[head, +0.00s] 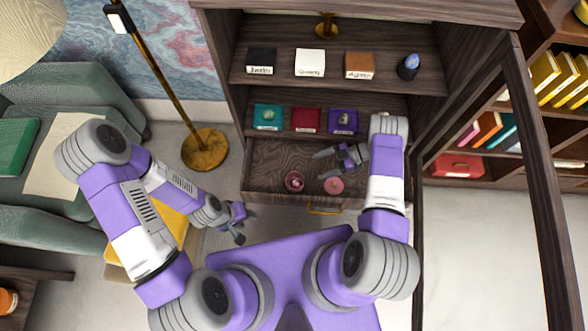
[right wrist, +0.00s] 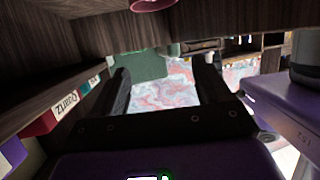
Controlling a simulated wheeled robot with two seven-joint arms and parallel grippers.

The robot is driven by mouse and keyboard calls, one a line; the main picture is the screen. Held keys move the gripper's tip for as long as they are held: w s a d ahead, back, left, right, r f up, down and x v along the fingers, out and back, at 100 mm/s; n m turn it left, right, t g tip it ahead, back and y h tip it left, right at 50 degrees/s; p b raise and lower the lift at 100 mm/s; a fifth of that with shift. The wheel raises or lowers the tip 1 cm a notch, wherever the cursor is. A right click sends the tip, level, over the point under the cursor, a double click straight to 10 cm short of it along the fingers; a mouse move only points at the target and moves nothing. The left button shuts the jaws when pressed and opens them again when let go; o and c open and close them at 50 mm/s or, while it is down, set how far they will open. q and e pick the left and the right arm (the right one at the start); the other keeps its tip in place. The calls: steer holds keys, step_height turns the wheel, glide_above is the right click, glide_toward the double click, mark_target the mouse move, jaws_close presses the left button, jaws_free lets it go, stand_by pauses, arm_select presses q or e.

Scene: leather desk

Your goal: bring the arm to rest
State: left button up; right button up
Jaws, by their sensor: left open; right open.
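My left gripper (head: 246,226) is open and empty, low in front of the cabinet and left of its drawer. My right gripper (head: 325,166) is open and points left above the open drawer (head: 262,185). In the right wrist view its two fingers (right wrist: 163,90) are spread apart with nothing between them. A dark pink round thing (head: 294,182) and a lighter pink round thing (head: 334,186) lie in the drawer. Part of a pink thing (right wrist: 152,4) shows at the top edge of the right wrist view.
The cabinet's upper shelf (head: 290,83) holds black, white and orange labelled boxes and a blue stone (head: 408,65). Teal (head: 268,117), red (head: 306,120) and purple (head: 343,121) boxes stand below. An open door frame (head: 545,190) is at right. A brass lamp base (head: 204,150) stands left.

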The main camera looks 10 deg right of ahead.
steer(key=w+a+r+m+t+h+p, duration=0.3)
steer(key=w+r+m+t+h, duration=0.15)
steer(key=w+m+t, duration=0.4)
steer(key=s+a+r+m+g+h+p, duration=0.1)
steer(key=s+a+r+m+g, duration=0.1)
steer(key=s, duration=0.6)
steer(key=s+a+r+m+g+h+p, duration=0.2)
steer(key=s+a+r+m+g, duration=0.1)
steer(key=s+m, duration=0.3)
steer(key=s+a+r+m+g+h+p, duration=0.2)
steer(key=s+a+r+m+g, duration=0.1)
steer(key=s, duration=0.7)
steer(key=shift+r+m, duration=0.45)
steer(key=shift+r, duration=0.35)
